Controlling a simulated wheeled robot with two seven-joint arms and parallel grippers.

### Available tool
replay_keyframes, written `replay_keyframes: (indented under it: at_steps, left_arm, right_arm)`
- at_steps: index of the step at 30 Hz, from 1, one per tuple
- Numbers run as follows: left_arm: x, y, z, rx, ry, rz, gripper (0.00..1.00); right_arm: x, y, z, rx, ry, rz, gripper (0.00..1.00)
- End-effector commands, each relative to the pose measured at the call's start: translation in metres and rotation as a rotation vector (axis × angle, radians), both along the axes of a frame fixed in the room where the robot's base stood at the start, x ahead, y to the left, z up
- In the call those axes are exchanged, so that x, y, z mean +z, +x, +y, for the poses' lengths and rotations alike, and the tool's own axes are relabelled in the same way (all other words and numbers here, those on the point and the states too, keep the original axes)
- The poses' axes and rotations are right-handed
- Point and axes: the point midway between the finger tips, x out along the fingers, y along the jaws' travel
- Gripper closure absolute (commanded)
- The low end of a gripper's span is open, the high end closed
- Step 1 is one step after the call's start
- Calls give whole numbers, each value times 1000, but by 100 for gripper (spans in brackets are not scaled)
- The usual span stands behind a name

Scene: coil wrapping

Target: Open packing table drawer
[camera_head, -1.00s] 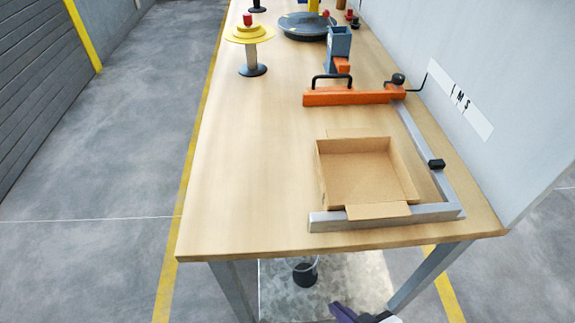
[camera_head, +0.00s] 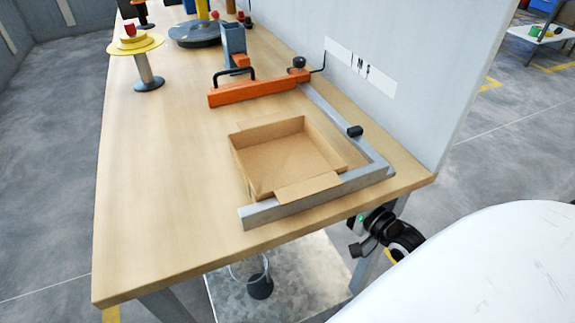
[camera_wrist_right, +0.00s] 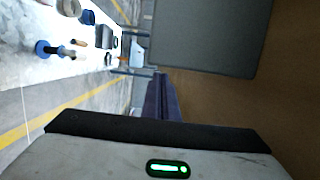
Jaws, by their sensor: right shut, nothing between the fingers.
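The packing table (camera_head: 165,190) has a pale wooden top. Its drawer is not clearly visible in the head view. In the right wrist view a brown surface (camera_wrist_right: 215,100) fills the right side, with a flat grey panel (camera_wrist_right: 205,35) at the top; I cannot tell whether either belongs to the drawer. My right gripper (camera_wrist_right: 157,80) has dark purple fingers, shut and empty, close to the brown surface; contact cannot be told. In the head view, what looks like my dark right wrist (camera_head: 380,232) is beside the table's near right corner. My left gripper is not in view.
On the table are an open cardboard box (camera_head: 280,165), a grey L-shaped rail (camera_head: 310,197), an orange bar (camera_head: 258,88) and a yellow-topped stand (camera_head: 137,45). A wall panel (camera_head: 400,60) runs along the right edge. A white table (camera_head: 545,37) stands far right.

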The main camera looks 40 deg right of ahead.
Motion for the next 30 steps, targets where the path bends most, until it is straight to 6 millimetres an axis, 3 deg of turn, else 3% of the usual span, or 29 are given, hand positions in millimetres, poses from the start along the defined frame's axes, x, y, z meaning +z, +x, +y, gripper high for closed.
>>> replay_keyframes:
  at_steps: [16, 21, 30]
  left_arm:
    - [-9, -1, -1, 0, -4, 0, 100]
    - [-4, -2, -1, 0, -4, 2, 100]
    - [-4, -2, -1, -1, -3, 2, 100]
  right_arm:
    - [1, 100, 1, 0, 0, -3, 100]
    - [1, 102, 28, 0, 6, 0, 100]
    - [0, 105, 41, 1, -1, 2, 100]
